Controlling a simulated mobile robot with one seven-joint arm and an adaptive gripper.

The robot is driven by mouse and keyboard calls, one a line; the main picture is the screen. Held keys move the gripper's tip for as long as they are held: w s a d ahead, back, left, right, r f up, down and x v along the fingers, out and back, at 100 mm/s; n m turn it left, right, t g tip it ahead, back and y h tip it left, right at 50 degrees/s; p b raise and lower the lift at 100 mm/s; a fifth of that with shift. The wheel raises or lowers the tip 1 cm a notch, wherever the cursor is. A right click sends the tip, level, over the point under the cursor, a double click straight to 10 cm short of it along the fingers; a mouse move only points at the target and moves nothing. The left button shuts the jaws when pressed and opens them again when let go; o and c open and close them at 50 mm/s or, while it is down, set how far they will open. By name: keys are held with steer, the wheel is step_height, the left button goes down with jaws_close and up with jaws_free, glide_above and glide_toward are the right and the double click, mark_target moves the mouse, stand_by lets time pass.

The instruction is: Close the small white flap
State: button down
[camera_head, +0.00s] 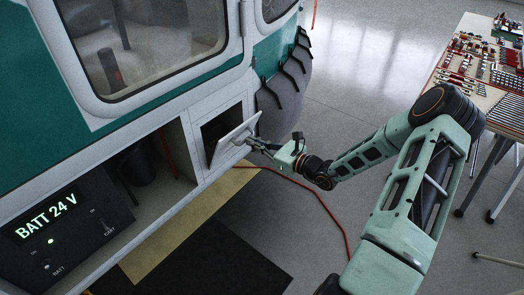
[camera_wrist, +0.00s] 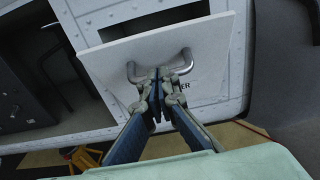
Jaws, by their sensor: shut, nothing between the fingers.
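The small white flap (camera_head: 233,138) is on the lower side of the helicopter and stands partly open, tilted outward, with a dark opening (camera_head: 221,122) behind it. In the wrist view the flap (camera_wrist: 210,53) fills the upper middle and bears a metal handle (camera_wrist: 181,68). My gripper (camera_head: 250,143) is at the outer face of the flap. In the wrist view my gripper (camera_wrist: 157,74) is shut with its fingertips at the middle of the handle, with nothing between them. I cannot tell whether they touch the handle or the flap. Part of a label shows beside the fingers.
Left of the flap is an open bay with a battery panel (camera_head: 62,225) reading BATT 24 V. A red cable (camera_head: 325,205) lies on the floor. A table (camera_head: 460,60) with small parts stands at the right.

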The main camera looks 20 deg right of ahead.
mark_target(242, 127)
steer(key=shift+w+a+r, duration=0.6)
steer(key=shift+w+r, duration=0.05)
steer(key=shift+w, duration=0.2)
steer(key=shift+w+a+r, duration=0.6)
steer(key=shift+w, duration=0.2)
steer(key=shift+w+a+r, duration=0.6)
steer(key=shift+w+r, duration=0.05)
steer(key=shift+w, duration=0.2)
steer(key=shift+d+f, duration=0.1)
steer(key=shift+d, duration=0.05)
